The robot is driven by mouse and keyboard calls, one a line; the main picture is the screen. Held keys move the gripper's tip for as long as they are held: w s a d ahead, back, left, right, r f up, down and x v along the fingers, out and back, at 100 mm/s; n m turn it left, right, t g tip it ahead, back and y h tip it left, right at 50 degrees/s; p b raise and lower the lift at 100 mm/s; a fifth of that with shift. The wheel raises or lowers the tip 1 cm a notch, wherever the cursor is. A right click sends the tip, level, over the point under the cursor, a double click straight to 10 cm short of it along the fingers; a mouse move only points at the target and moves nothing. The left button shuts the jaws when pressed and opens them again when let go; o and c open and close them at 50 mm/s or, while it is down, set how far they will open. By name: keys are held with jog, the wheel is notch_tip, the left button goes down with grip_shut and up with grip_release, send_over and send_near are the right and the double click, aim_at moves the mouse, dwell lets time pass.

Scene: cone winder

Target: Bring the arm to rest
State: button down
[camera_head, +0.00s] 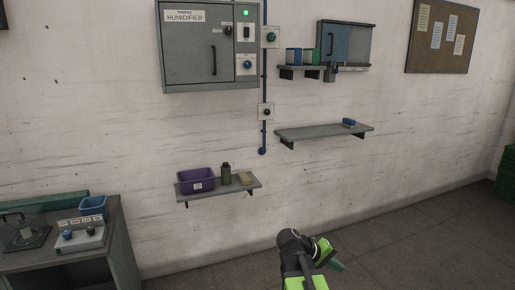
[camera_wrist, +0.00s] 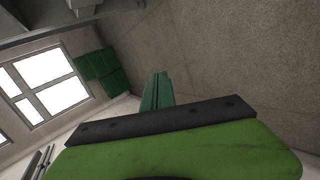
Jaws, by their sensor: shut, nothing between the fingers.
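My gripper (camera_head: 335,263) is at the bottom of the head view, at the end of my black and bright green arm. Its green fingers point to the right and a little down, over the bare floor. In the wrist view my gripper (camera_wrist: 157,92) shows as green fingers close together beyond a black bar and a green body. The fingers are shut and hold nothing. They touch nothing that I can see. Most of my arm is below the head view's edge.
A low shelf (camera_head: 215,189) with a purple bin (camera_head: 196,180) is on the wall, left of my gripper. A grey bench (camera_head: 75,258) stands at far left. A humidifier cabinet (camera_head: 205,70) hangs above. Green crates (camera_head: 507,172) stand at far right. The floor (camera_head: 420,240) between is clear.

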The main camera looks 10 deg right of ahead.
jog(key=a+f+y, duration=0.3)
jog(key=a, duration=0.6)
jog(key=s+a+f+y, duration=0.1)
jog(key=a+f+y, duration=0.1)
jog(key=a, duration=0.7)
jog(key=s+a+f+y, duration=0.1)
jog(key=a+f+y, duration=0.2)
jog(key=a, duration=0.6)
jog(key=shift+s+f+n+y, duration=0.2)
jog(key=shift+f+n+y, duration=0.15)
jog(key=shift+y, duration=0.75)
jog(key=shift+d, duration=0.1)
